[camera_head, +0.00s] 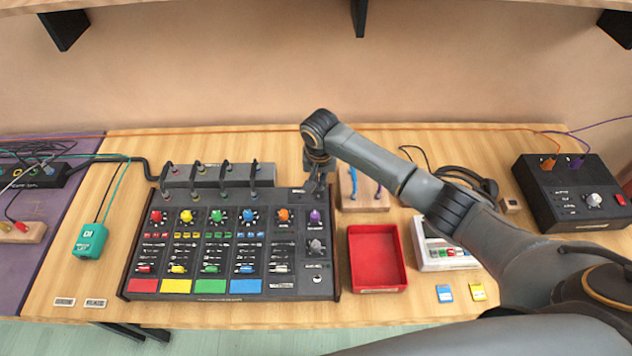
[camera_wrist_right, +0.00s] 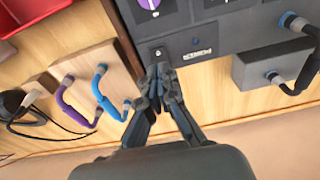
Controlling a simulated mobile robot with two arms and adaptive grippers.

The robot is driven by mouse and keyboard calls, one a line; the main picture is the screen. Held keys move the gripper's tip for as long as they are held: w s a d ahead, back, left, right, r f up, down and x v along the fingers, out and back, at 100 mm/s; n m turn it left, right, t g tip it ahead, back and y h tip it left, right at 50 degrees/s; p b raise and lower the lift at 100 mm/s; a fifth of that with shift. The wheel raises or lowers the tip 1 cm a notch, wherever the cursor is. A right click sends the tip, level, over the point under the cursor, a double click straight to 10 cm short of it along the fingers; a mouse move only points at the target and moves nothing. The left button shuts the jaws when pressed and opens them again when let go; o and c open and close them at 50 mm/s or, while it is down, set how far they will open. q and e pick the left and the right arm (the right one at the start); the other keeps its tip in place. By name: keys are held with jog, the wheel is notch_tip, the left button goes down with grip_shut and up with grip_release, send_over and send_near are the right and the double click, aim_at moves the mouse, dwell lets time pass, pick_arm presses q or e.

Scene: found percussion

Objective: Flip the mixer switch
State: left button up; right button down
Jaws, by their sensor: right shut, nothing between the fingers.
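The mixer (camera_head: 225,243) is a black panel with coloured knobs, sliders and four coloured pads, in the middle of the table in the head view. Its upper corner also shows in the right wrist view (camera_wrist_right: 235,25). A small dark switch (camera_wrist_right: 157,53) with a light mark sits at that corner, beside a white label. My right gripper (camera_head: 315,186) points down over the mixer's upper right corner. In the right wrist view its fingertips (camera_wrist_right: 161,76) are together, empty, and close to the switch. I cannot tell whether they touch it. My left gripper is out of view.
A wooden block (camera_head: 362,203) with blue and purple cables stands right of the corner. A dark patch box (camera_head: 207,177) stands behind the mixer. A red tray (camera_head: 376,258) lies to its right, and a black amplifier box (camera_head: 572,215) stands far right.

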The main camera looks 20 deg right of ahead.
pick_arm(q)
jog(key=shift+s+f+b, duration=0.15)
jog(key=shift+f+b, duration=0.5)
jog(key=shift+b, duration=0.55)
pick_arm(e)
notch_tip(320, 180, up, 11)
jog(key=s, duration=0.1)
jog(key=shift+s+a, duration=0.25)
jog(key=shift+a, duration=0.05)
jog(key=shift+w+d+f, duration=0.1)
jog(key=shift+f, duration=0.1)
